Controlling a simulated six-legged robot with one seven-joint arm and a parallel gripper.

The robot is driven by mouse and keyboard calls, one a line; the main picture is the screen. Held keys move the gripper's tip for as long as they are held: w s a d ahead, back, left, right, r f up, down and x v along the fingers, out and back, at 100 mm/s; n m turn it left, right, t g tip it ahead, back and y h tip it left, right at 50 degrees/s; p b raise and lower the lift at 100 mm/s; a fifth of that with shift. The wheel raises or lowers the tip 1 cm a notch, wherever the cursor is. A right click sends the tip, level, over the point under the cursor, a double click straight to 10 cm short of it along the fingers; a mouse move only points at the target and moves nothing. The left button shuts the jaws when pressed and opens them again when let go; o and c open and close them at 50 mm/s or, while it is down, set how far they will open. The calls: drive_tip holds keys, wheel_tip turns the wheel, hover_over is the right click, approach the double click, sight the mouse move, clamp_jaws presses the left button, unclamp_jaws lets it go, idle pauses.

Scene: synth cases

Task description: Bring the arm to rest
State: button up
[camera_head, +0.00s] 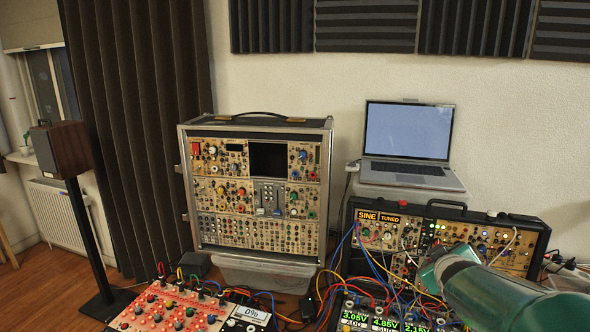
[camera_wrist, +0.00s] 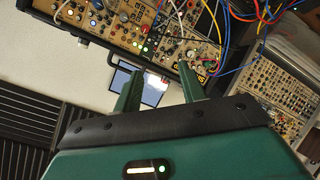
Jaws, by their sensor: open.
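My gripper (camera_wrist: 160,68) shows in the wrist view with its two green fingers apart and nothing between them. The view behind the fingers is turned over, and the laptop shows past them, partly covered by a finger. In the head view my green arm reaches in from the lower right, in front of the open synth case (camera_head: 520,262). I cannot make out the fingers there. The same synth case shows at the top of the wrist view (camera_wrist: 100,12), beyond the fingertips. I cannot tell how far it is from them.
A tall synth case (camera_head: 258,238) stands on a clear plastic bin. The laptop (camera_head: 408,140) is open behind the smaller case. Patch cables (camera_head: 372,262) hang over the front modules. A red panel (camera_head: 165,310) lies front left. A speaker (camera_head: 62,150) stands far left.

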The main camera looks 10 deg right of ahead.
drive_tip(key=s+a+f+g+y, duration=0.1)
drive_tip(key=s+a+y, duration=0.1)
drive_tip(key=s+a, duration=0.3)
drive_tip(key=s+a+m+g+y, duration=0.1)
drive_tip(key=s+a, duration=0.5)
drive_tip(key=a, duration=0.8)
drive_tip(key=s+a+f+m+g+y, duration=0.1)
drive_tip(key=s+a+g+y, duration=0.2)
drive_tip(key=a, duration=0.6)
drive_tip(key=s, duration=0.2)
drive_tip(key=shift+s+a+f+y, duration=0.3)
drive_tip(key=shift+a+f, duration=0.05)
drive_tip(key=shift+a, duration=0.05)
